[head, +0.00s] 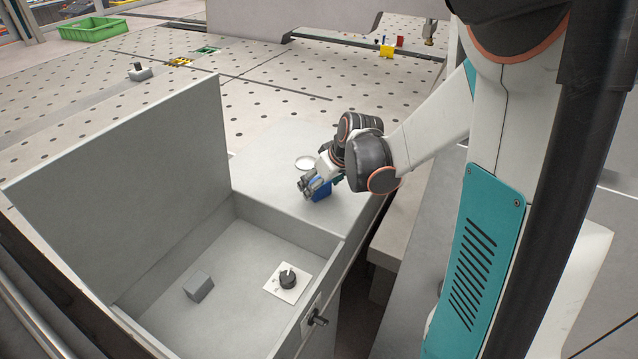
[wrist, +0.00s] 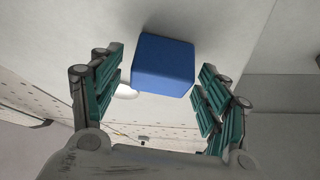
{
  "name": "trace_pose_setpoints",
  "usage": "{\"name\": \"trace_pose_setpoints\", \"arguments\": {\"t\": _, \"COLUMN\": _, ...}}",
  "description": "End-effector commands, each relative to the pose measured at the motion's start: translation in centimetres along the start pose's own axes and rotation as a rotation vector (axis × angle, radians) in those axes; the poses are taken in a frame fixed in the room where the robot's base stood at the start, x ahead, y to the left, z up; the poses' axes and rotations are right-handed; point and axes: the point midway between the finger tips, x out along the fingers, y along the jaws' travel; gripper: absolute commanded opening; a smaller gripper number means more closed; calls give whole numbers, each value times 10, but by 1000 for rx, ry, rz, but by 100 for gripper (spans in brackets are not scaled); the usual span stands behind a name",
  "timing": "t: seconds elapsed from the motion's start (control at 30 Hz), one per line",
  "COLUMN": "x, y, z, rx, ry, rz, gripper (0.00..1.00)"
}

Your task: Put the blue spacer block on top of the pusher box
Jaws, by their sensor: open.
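The blue spacer block (head: 321,191) sits on the flat light-grey top (head: 345,215) beside an open grey compartment in the head view. My gripper (head: 312,186) is right at the block and partly covers it. In the wrist view the blue block (wrist: 163,66) lies between the tips of my gripper's teal-padded fingers (wrist: 160,75). The fingers are open, with a gap visible on both sides of the block. I cannot tell for certain which surface is the pusher box.
The open compartment (head: 240,208) has a raised lid (head: 125,160) on its left. Inside are a small grey block (head: 199,286) and a rotary knob on a white plate (head: 288,280). A white round dish (head: 304,163) lies behind the gripper. A perforated table (head: 270,100) extends behind.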

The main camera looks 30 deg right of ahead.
Motion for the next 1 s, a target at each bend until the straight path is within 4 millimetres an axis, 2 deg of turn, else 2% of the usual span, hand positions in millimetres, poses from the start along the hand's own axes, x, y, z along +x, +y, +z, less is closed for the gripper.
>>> {"name": "trace_pose_setpoints", "arguments": {"t": 0.5, "x": -88, "y": 0, "z": 0, "rx": 1, "ry": 0, "rz": 0, "gripper": 70}}
{"name": "trace_pose_setpoints", "arguments": {"t": 0.7, "x": -105, "y": 0, "z": 0, "rx": 1, "ry": 0, "rz": -1, "gripper": 70}}
{"name": "trace_pose_setpoints", "arguments": {"t": 1.0, "x": -110, "y": -2, "z": 2, "rx": -1, "ry": 0, "rz": -1, "gripper": 70}}
